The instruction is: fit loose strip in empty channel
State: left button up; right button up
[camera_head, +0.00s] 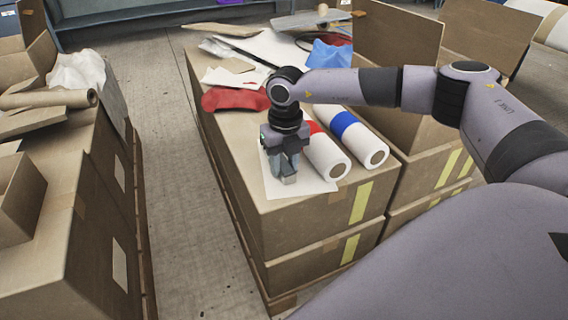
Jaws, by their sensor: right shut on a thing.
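My right gripper (287,174) points down over the near end of the middle carton stack, above a white sheet (312,182). It is shut on a small pale piece at its fingertips, mostly hidden by the fingers; I cannot tell what the piece is. A thin dark strip-like thing (247,53) lies among the materials farther back on the stack. I cannot make out an empty channel. My left gripper is not in view.
Two white rolls, one with a red band (328,158) and one with a blue band (359,139), lie just right of my gripper. Red cloth (234,100) and blue cloth (328,57) lie behind. Open cartons (399,38) stand right. A bare floor aisle (176,180) runs left.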

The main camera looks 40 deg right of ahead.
jog(key=o, duration=1.1)
jog(key=shift+f, duration=0.1)
